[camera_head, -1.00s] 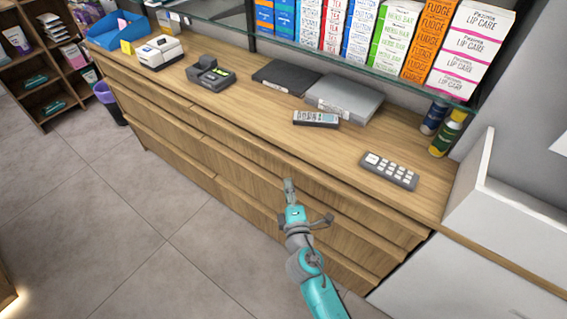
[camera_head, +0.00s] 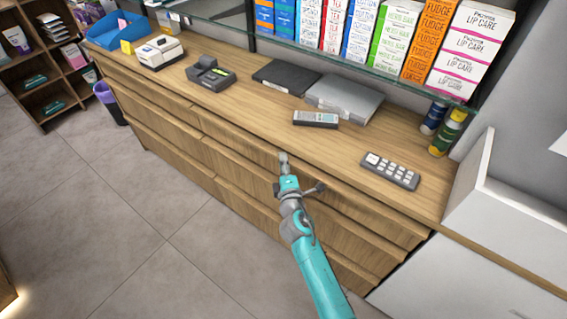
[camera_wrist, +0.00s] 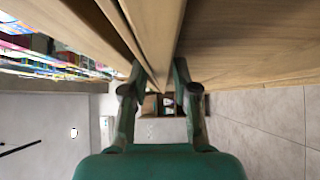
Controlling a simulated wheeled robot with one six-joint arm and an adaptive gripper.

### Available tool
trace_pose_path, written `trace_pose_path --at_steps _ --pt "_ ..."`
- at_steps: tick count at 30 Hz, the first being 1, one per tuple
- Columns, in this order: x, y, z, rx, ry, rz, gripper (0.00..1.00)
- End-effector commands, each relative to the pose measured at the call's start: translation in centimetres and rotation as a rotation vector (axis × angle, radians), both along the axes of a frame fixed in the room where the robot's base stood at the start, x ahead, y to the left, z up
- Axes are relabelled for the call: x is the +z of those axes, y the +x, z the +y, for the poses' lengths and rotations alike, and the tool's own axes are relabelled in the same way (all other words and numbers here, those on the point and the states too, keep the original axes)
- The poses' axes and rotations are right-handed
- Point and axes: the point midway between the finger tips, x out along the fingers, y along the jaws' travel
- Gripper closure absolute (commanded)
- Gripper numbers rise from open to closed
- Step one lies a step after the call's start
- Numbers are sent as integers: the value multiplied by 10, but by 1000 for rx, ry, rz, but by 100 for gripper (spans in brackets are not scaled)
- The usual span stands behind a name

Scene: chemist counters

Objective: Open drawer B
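The wooden counter has two columns of drawer fronts, and no letter marking drawer B is readable. The top drawer front of the right column (camera_head: 345,200) looks flush with the counter. My gripper (camera_head: 283,158) is at the upper edge of this front, near its left part. In the wrist view my gripper (camera_wrist: 158,72) has its two fingers apart, one on each side of a long wooden edge (camera_wrist: 152,35). Whether the fingertips touch the wood cannot be told. The lower right drawer fronts are partly hidden behind my arm.
On the counter top lie a remote (camera_head: 316,119), a keypad (camera_head: 390,171), a grey box (camera_head: 343,101) and a card terminal (camera_head: 210,74). A white unit (camera_head: 500,215) stands at the right end. The tiled floor (camera_head: 120,220) in front is clear.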

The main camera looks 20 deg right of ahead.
Motion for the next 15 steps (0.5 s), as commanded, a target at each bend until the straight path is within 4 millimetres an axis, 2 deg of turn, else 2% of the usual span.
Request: trace_pose_path --at_steps 2,6,15 --pt "0 0 0 0 0 0 71" --pt "0 0 0 0 0 0 100" --pt "0 -1 1 1 1 0 100"
